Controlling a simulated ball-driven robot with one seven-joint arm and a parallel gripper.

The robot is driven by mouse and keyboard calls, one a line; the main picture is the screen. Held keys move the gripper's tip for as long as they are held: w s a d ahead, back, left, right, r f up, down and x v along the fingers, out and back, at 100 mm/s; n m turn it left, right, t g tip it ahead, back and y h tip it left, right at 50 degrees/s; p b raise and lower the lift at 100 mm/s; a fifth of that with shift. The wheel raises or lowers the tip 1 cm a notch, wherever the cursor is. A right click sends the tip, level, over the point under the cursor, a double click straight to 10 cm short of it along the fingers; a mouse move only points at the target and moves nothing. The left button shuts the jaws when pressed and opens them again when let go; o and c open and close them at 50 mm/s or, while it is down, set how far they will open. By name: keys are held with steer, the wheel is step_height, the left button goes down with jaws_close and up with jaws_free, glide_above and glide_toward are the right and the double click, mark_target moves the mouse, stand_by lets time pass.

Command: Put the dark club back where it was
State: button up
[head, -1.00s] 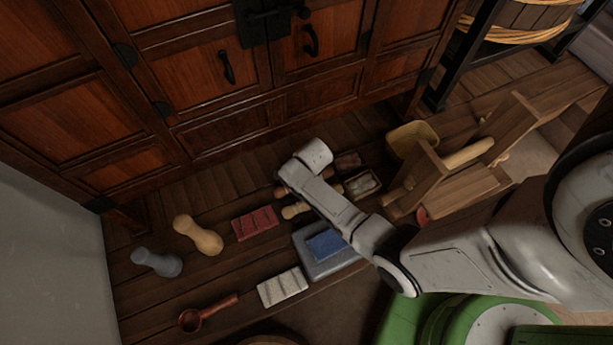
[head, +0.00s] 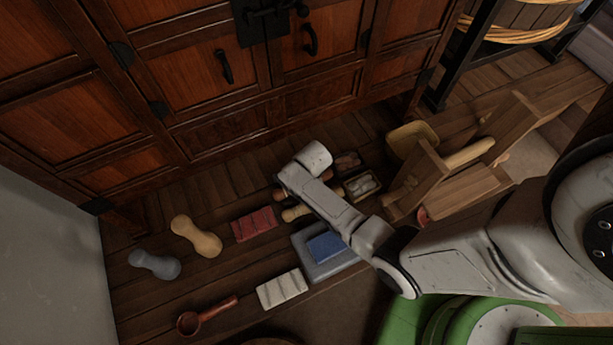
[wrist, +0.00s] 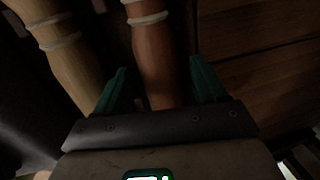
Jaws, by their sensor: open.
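The dark club (wrist: 152,50) is reddish brown with pale bands. In the wrist view it lies between the two teal fingers of my open gripper (wrist: 158,68), with a gap visible on each side; its near end is hidden by the gripper body. In the head view my arm covers most of it, and a small dark end (head: 279,193) shows left of the arm. A light club (wrist: 62,50) with pale bands lies to the left, outside the fingers; it also shows partly in the head view (head: 295,213). My fingertips are hidden in the head view.
A wooden cabinet (head: 210,70) stands behind. On the floor are a red block (head: 254,224), a blue block (head: 326,246) on a grey-blue slab, a pale block (head: 282,288), a ladle (head: 190,322), two waisted pieces (head: 196,237) and a small box (head: 361,186). A wooden frame (head: 450,180) stands right.

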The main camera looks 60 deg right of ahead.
step_height(320, 180, up, 13)
steer(key=s+a+p, duration=0.1)
steer(key=s+p, duration=0.1)
steer(key=p, duration=0.2)
steer(key=s+a+r+n, duration=0.5)
steer(key=s+r+n, duration=0.1)
steer(key=n, duration=0.6)
steer(key=s+a+r+n+y, duration=0.1)
steer(key=s+a+r+n, duration=0.4)
steer(key=n, duration=0.7)
steer(key=shift+s+a+r+n+g, duration=0.2)
steer(key=shift+s+r+n+g, duration=0.15)
steer(key=shift+r, duration=0.45)
steer(key=shift+r+p, duration=0.9)
